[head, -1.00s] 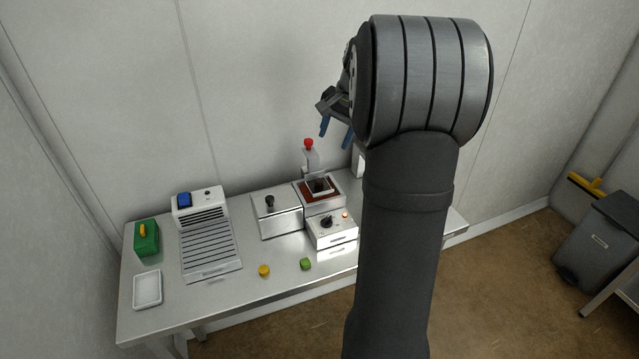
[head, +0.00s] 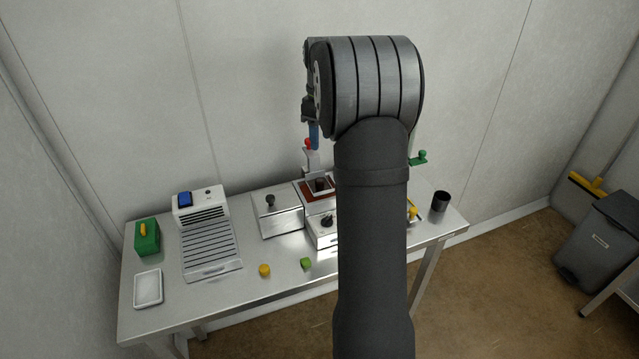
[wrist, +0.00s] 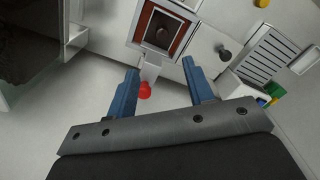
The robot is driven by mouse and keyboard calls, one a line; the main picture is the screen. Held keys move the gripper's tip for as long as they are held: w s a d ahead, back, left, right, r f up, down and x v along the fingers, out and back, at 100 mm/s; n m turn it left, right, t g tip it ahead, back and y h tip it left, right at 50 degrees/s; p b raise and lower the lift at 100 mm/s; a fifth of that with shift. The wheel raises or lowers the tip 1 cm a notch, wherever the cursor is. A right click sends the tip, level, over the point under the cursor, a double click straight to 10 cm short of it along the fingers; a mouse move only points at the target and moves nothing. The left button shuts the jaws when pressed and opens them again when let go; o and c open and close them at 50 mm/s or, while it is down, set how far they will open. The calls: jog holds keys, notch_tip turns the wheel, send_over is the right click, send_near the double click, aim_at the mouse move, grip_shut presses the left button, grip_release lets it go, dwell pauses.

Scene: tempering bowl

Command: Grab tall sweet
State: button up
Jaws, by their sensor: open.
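Two small sweets sit on the front of the steel table: a yellow round one (head: 264,270) and a green one (head: 306,263). I cannot tell clearly which is taller. A yellow piece, likely the yellow sweet, shows at the top edge of the wrist view (wrist: 261,3). My gripper (wrist: 160,68) is open and empty. It is at the back of the table, above the red-topped stand, well away from both sweets. In the head view my arm hides most of it; one blue finger shows.
A lidded steel box (head: 279,222), slatted rack (head: 210,245), green box (head: 147,240) and white tray (head: 148,289) stand left. A dark cup (head: 440,202) is at the right.

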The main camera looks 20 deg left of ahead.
send_over(319, 180)
jog(key=f, duration=0.9)
jog(key=shift+w+d, duration=0.2)
jog(key=shift+s+a+f, duration=0.15)
jog(key=shift+f, duration=2.5)
grip_shut()
